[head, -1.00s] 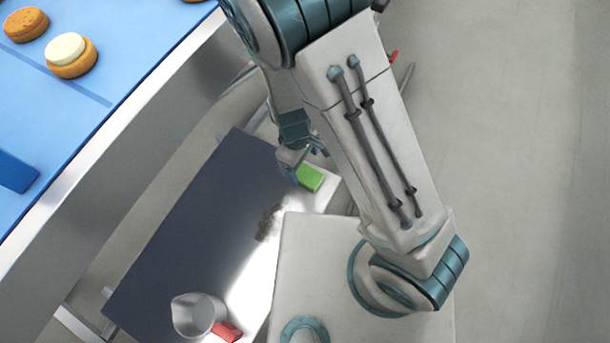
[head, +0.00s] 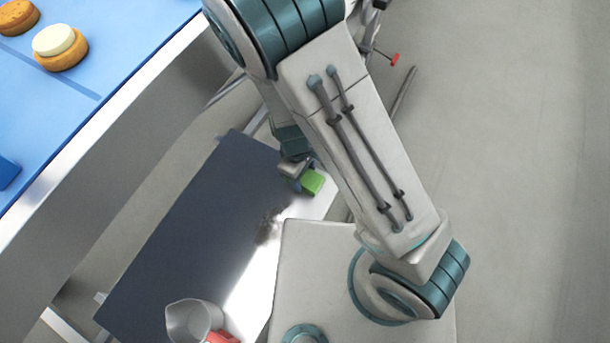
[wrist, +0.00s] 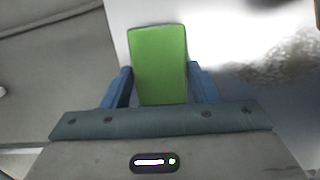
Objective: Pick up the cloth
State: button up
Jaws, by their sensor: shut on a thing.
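The cloth (head: 313,182) is a small bright green folded block near the upper right end of the low table. In the wrist view the cloth (wrist: 158,58) lies between the two blue fingers and sticks out beyond them. My gripper (head: 299,174) is at its left side in the head view, partly hidden by my arm. In the wrist view my gripper (wrist: 160,84) is shut on the near part of the cloth, one finger along each side. Whether the cloth touches the table below is hard to tell.
The low table has a dark top (head: 190,220) and a bright strip with a dark smudge (head: 268,226). A pale jug (head: 188,322) and a red block (head: 221,337) stand at its lower end. A blue conveyor (head: 90,90) carrying round cakes (head: 60,50) runs at upper left.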

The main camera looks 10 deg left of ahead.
aim_at(306, 177)
jog(key=shift+r, duration=0.1)
notch_tip(306, 177, up, 4)
jog(key=shift+p, duration=1.15)
jog(key=s+d+r, duration=0.1)
jog(key=d, duration=0.1)
jog(key=s+d+r+p, duration=0.1)
jog(key=r, duration=0.1)
jog(key=shift+s+d, duration=0.4)
jog(key=s+d+r+p, duration=0.3)
jog(key=s+d+p, duration=0.1)
jog(key=p, duration=1.5)
jog(key=shift+d+r, duration=0.4)
jog(key=shift+d, duration=0.4)
jog(key=shift+o, duration=1)
jog(key=shift+w, duration=0.1)
jog(key=shift+c, duration=0.4)
